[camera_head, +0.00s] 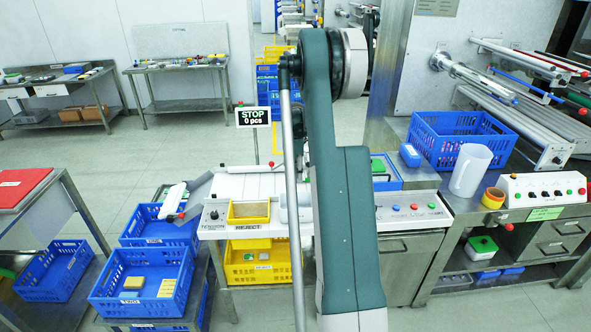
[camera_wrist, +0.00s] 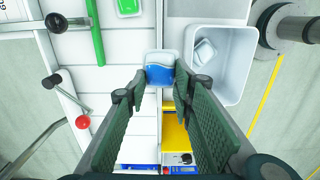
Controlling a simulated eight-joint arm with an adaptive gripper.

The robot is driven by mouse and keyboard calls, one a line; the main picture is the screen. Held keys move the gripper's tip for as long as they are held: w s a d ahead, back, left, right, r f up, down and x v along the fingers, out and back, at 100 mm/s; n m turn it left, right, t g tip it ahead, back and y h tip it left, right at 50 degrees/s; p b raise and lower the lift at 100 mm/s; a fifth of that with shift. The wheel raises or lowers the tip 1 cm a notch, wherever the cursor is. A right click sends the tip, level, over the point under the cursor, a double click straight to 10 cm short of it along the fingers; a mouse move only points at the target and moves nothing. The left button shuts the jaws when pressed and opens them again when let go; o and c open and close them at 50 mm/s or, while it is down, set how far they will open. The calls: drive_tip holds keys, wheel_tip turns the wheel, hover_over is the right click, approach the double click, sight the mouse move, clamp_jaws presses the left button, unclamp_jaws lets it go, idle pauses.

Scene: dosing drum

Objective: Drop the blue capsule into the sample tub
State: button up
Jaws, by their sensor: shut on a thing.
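In the wrist view my gripper (camera_wrist: 161,82) is shut on the blue capsule (camera_wrist: 160,73), a small pale-rimmed piece with a blue body held between the fingertips. The sample tub appears to be the pale grey open tub (camera_wrist: 236,84) just right of the capsule. A small whitish container (camera_wrist: 204,52) lies inside it. The capsule is beside the tub's left wall in the picture, not over its opening; its height above the surface is hard to tell. In the head view my arm hides the gripper and the held capsule.
A green piece (camera_wrist: 128,7) lies on the white slatted surface (camera_wrist: 125,105), near a green bar (camera_wrist: 95,30). A lever with a red knob (camera_wrist: 82,122) is at left. In the head view, a yellow reject tray (camera_head: 249,220) and a white jug (camera_head: 470,170) flank my arm.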

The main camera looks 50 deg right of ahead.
drive_tip(key=s+a+r+p, duration=0.2)
drive_tip(key=s+a, duration=0.4)
drive_tip(key=a, duration=0.1)
drive_tip(key=shift+s+r+p, duration=0.15)
drive_tip(key=shift+r+p, duration=0.2)
drive_tip(key=shift+p, duration=0.05)
drive_tip(key=shift+f, duration=0.1)
drive_tip(key=shift+f+b, duration=0.95)
drive_tip(key=shift+f, duration=1.95)
drive_tip(key=o, duration=0.8)
drive_tip(key=shift+r, duration=0.15)
drive_tip(key=shift+r, duration=5.85)
